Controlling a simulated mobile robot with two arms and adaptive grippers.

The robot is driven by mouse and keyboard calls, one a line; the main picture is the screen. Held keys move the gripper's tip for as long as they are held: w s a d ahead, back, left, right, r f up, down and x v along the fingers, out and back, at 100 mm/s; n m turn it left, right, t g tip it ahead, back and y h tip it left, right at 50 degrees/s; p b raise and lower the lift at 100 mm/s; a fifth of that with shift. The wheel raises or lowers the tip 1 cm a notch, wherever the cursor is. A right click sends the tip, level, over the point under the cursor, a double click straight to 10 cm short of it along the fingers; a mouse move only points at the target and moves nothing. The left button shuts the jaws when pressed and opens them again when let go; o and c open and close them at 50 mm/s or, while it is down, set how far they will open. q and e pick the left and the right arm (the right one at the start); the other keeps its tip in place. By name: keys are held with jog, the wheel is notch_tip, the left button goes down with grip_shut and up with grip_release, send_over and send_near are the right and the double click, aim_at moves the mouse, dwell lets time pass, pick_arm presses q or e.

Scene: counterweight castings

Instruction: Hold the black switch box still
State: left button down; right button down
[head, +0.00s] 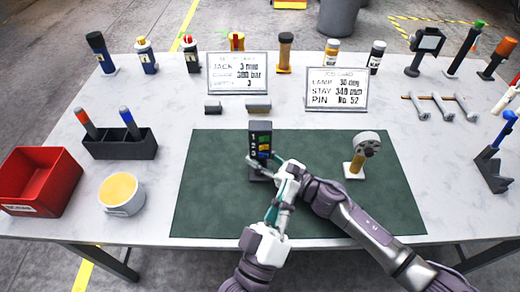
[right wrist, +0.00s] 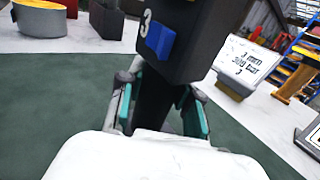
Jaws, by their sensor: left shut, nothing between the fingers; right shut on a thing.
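The black switch box (head: 260,133) stands upright on the green mat (head: 215,190), with the numbers 1, 2, 3 beside coloured switches. In the right wrist view the dark box (right wrist: 188,38) shows a 3 beside a blue switch. My right gripper (head: 262,170) reaches in from the right and is shut on the box's narrow lower part, a teal-padded finger on each side. My left gripper (head: 283,192) is shut and empty, just in front of the box and close to the right gripper. The grippers hide part of the box's lower end.
A red bin (head: 40,180), a white cup (head: 121,194) and a dark holder (head: 120,147) are at the left. Two sign cards (head: 238,72) (head: 336,88) stand behind the mat. The mat's left part is clear.

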pick_arm(q)
jog(key=a+f+m+g+y, duration=0.2)
jog(key=a+m, duration=0.1)
jog(key=m, duration=1)
jog(key=a+f+m+g+y, duration=0.2)
jog(key=a+m, duration=0.1)
jog(key=m, duration=0.9)
jog(key=shift+a+m, duration=0.4)
